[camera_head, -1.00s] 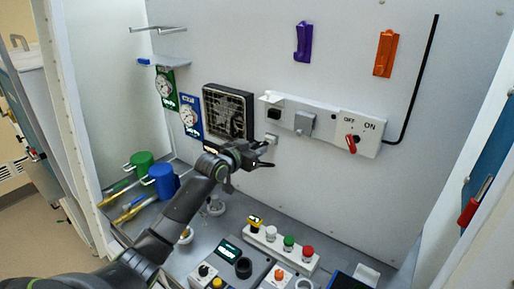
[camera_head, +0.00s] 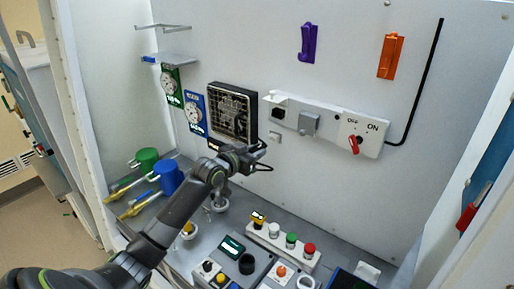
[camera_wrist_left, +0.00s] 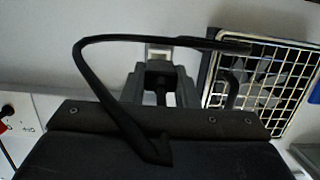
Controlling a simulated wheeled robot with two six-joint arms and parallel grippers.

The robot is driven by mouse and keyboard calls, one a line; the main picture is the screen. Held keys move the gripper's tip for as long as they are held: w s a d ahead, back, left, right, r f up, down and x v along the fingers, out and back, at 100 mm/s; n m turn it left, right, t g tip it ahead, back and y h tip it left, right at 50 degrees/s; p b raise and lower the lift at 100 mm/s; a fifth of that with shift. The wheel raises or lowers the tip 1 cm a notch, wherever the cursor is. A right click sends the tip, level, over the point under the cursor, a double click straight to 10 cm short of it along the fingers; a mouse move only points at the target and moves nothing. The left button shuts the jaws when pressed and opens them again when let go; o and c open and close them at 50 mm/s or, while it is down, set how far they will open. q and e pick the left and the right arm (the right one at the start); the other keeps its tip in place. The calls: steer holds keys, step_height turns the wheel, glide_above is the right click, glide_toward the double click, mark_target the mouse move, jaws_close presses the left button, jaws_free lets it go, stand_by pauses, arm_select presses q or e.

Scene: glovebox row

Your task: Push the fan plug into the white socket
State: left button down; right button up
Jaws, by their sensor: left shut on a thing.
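The fan (camera_head: 232,112) is a black square unit with a metal grille on the back wall; its grille also shows at the right of the left wrist view (camera_wrist_left: 268,85). The small white socket (camera_head: 274,137) sits on the wall to its right, and shows beyond my fingers in the left wrist view (camera_wrist_left: 158,52). My left gripper (camera_head: 264,160) is below and in front of the socket, apart from it in the picture. It is shut on the dark fan plug (camera_wrist_left: 160,94), mostly hidden between the fingers. A black cable (camera_wrist_left: 100,85) loops in front. My right gripper is out of view.
A white panel (camera_head: 318,122) with a grey box and red switch is right of the socket. Gauges (camera_head: 193,112) hang left of the fan. Blue (camera_head: 167,176) and green (camera_head: 147,160) containers stand at left; button boxes (camera_head: 290,240) crowd the bench below.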

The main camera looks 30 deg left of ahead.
arm_select(q)
steer(key=shift+f+p+v, duration=0.25)
steer(key=shift+p+v, duration=0.4)
steer(key=shift+v, duration=0.55)
steer(key=s+d+r, duration=0.1)
steer(key=s+r, duration=0.1)
steer(key=r, duration=0.3)
steer(key=s+d+r, duration=0.1)
steer(key=s+r, duration=0.1)
steer(key=r, duration=0.4)
steer(key=shift+s+d+r+p, duration=0.25)
steer(key=shift+s+d+p, duration=0.1)
steer(key=shift+d+p, duration=0.05)
steer(key=shift+w, duration=0.15)
steer(key=x, duration=0.2)
steer(key=r+x, duration=0.1)
steer(key=x, duration=0.2)
steer(key=shift+w+b, duration=0.3)
steer(key=shift+b, duration=0.05)
steer(key=shift+d+p, duration=0.1)
steer(key=shift+p, duration=0.25)
